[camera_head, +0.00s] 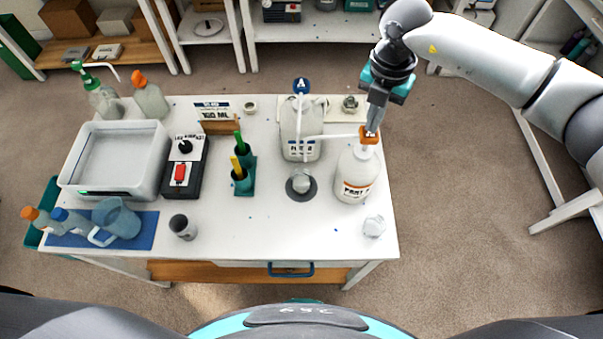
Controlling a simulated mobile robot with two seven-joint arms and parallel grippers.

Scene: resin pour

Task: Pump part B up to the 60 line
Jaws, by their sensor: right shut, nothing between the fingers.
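The part B bottle (355,186) is white with an orange label and stands at the right side of the table. Its orange pump head (370,135) has a long white spout reaching left. My right gripper (372,127) is shut and empty, with its fingertips at the top of the pump head; I cannot tell whether they touch it. A small clear cup (301,181) stands on a dark round pad left of the bottle. Its lines and fill level are too small to read. My left gripper is not in view.
The part A bottle (291,145) with a blue pump stands left of part B.

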